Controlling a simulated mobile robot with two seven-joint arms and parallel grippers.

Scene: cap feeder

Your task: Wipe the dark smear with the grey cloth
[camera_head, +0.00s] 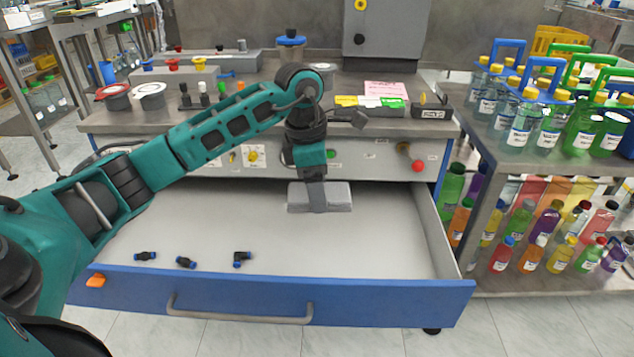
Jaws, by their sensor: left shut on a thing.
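My left gripper (317,203) points down over the back part of the open drawer. It is shut on the grey cloth (337,194), a flat block-like pad that sticks out on both sides of the fingers. I cannot tell whether the cloth touches the drawer floor or hangs just above it. I can make out no dark smear; it may be hidden behind the cloth or my arm. My right gripper is not in view.
The blue-fronted drawer (375,300) stands open with a mostly bare floor. Several small black-and-blue fittings (186,262) lie at its front left. The bench top (290,113) behind holds pots, labels and a box. A bottle rack (515,157) stands to the right.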

